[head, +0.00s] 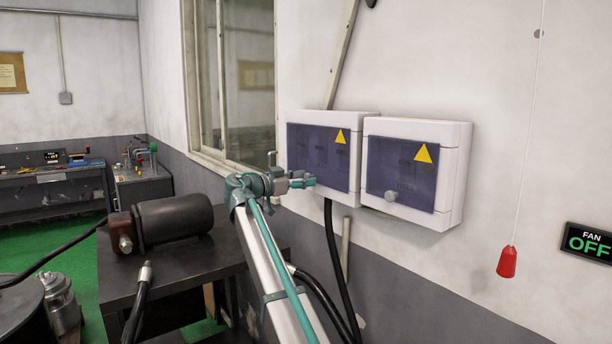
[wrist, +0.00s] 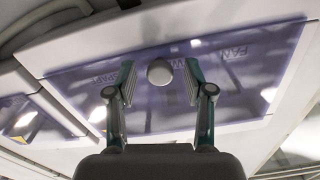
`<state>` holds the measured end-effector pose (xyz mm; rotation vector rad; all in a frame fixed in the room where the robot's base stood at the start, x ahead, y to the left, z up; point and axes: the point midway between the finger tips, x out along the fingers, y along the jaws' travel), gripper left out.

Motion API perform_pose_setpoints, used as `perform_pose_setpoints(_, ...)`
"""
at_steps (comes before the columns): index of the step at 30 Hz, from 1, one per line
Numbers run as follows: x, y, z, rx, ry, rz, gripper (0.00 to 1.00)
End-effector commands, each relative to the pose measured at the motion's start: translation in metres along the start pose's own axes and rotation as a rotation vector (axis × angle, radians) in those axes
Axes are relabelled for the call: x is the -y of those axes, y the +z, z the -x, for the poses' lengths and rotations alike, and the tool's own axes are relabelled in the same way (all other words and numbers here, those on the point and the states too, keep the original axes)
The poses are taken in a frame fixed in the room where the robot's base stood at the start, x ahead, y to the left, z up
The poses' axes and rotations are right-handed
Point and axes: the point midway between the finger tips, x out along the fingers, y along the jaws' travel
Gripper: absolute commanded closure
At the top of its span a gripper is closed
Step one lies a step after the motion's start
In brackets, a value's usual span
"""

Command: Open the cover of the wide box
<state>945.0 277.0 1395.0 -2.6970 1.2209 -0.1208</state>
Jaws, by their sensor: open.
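The left wall box (head: 358,186), which I take to be the wide box, is white with a tinted violet cover (head: 312,150) and a yellow warning triangle. Its cover looks shut. My gripper (head: 309,182) is at the lower part of this cover. In the wrist view the cover (wrist: 130,115) fills most of the picture, with upside-down lettering. A round pale knob (wrist: 160,72) on it shows between the two open fingertips of my gripper (wrist: 157,84). Gaps show on both sides of the knob. In the head view the gripper hides the knob.
A second white box (head: 456,180) with a violet cover and a round knob hangs close on the right. A red pull handle (head: 507,262) hangs on a cord farther right. A window (head: 235,80) is to the left. A dark table (head: 185,270) with a motor stands below left.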

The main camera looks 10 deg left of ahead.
Motion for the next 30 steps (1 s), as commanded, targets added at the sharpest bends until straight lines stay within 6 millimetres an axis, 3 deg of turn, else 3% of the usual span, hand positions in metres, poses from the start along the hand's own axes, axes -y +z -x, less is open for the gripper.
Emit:
perform_pose_setpoints(13, 0.0002, 0.0005, -0.0108, 0.001, -0.001, 0.000, 0.48)
perform_pose_setpoints(23, 0.0001, 0.0004, -0.0107, 0.001, -0.001, 0.000, 1.00)
perform_pose_setpoints(30, 0.0001, 0.0004, -0.0107, 0.001, -0.001, 0.000, 1.00)
